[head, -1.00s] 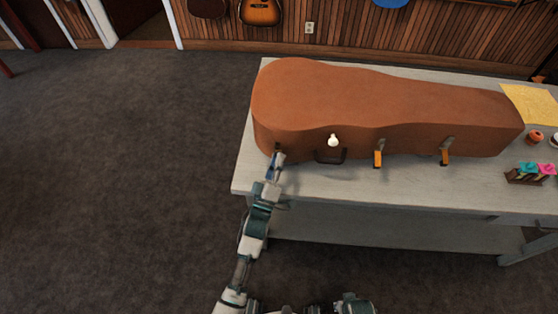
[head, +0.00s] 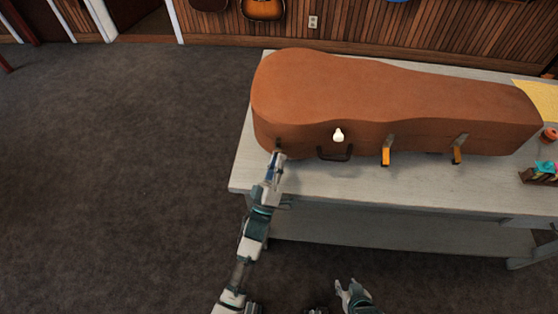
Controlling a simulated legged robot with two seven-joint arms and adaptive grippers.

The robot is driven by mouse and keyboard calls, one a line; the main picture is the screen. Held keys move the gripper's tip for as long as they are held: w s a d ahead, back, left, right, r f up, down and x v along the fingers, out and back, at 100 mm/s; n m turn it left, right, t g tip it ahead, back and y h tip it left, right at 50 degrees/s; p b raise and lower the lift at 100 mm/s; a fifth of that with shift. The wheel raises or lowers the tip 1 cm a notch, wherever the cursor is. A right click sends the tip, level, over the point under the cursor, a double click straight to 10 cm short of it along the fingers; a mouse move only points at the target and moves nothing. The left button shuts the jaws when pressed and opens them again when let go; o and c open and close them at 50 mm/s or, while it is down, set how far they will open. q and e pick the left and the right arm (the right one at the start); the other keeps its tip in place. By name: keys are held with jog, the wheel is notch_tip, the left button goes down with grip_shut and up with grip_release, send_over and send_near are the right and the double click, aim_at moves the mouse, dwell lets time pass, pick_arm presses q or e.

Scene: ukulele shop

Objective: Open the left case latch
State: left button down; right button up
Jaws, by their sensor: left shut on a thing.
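The brown ukulele case (head: 385,95) lies closed on the grey table. My left gripper (head: 278,154) is at the left end of its front side, shut on the left case latch, which it mostly hides. A small dark part of the latch (head: 278,143) shows just above the fingertips.
A dark handle (head: 335,154) and a small white piece (head: 338,134) are on the case front, right of my left gripper. The table (head: 360,183) has a bare strip in front. A small box (head: 540,174) stands at the right.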

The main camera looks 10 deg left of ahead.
pick_arm(q)
jog(key=shift+a, duration=0.1)
jog(key=c, duration=1.1)
grip_release()
jog(key=shift+a, duration=0.1)
jog(key=shift+o, duration=0.2)
jog(key=v, duration=1.2)
jog(key=shift+f, duration=0.1)
